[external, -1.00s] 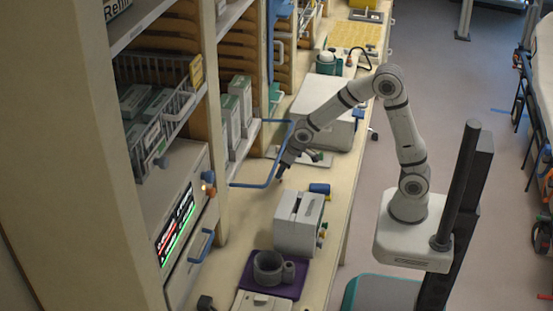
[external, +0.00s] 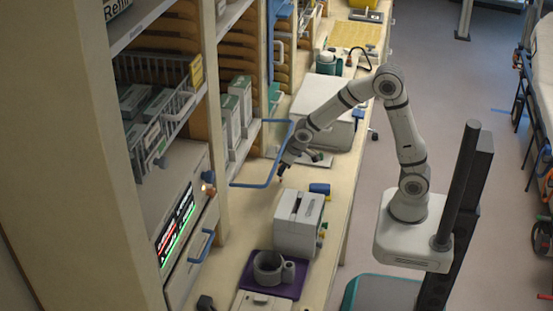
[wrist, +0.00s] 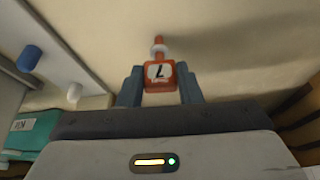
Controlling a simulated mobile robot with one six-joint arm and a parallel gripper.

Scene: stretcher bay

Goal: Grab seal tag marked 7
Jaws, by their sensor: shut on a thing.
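My gripper (wrist: 160,88) is shut on the seal tag (wrist: 159,73) in the wrist view. The tag is a small orange-red block with a white label and a dark mark that looks like a 7 seen upside down. A narrower orange stem with a pale collar sticks out beyond the fingers. In the external view my gripper (external: 281,171) points down over the counter, near the blue rail, and the tag is too small to make out there.
A grey-white device (external: 299,224) and a purple mat (external: 250,281) with a grey cup-shaped holder (external: 267,268) stand nearer on the counter (external: 233,255). A blue rail (external: 262,185) runs close left of my gripper. A white box (external: 345,104) stands behind.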

